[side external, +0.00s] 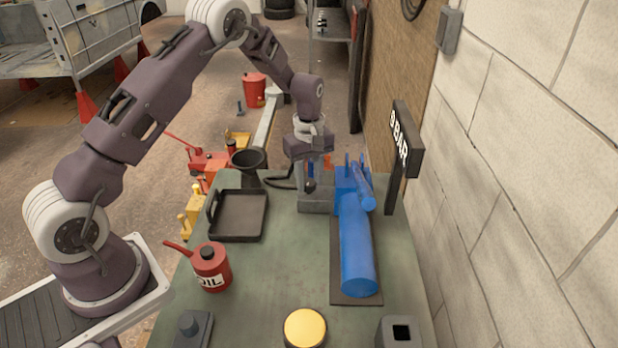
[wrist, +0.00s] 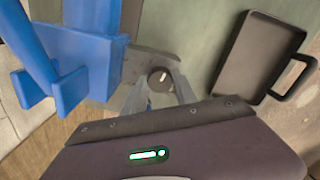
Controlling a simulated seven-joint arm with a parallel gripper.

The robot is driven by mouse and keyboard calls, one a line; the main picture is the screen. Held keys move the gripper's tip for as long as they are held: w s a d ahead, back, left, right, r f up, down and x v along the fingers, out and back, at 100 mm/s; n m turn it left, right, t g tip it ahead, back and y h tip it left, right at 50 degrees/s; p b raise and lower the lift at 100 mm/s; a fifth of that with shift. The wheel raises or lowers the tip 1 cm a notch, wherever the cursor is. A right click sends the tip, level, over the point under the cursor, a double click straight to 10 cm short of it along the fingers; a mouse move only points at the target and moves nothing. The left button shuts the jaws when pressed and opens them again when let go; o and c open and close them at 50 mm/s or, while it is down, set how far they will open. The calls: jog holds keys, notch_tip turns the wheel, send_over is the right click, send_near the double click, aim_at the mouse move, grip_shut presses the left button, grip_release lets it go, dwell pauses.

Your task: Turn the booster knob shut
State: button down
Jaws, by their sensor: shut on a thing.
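The black booster knob (wrist: 160,78) has a white mark on its top and sits on a grey block beside the blue booster. My gripper (wrist: 157,86) is shut on the knob, with one finger on each side of it. In the side external view my gripper (side external: 310,178) points down at the grey block (side external: 317,203), and the knob is mostly hidden between the fingers. The blue booster (side external: 356,245) lies on a dark plate to the right of the block. It also shows at the left of the wrist view (wrist: 85,50).
A black tray (side external: 238,237) lies left of the block, with a dark funnel (side external: 248,165) behind it. A red oil can (side external: 210,267) and a yellow button (side external: 304,328) are nearer the front. A "9 BAR" sign (side external: 400,140) stands by the wall. The green bench middle (side external: 290,265) is clear.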

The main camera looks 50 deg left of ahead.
jog(key=m, duration=1.2)
jog(key=shift+m, duration=1.8)
jog(key=c, duration=1)
grip_release()
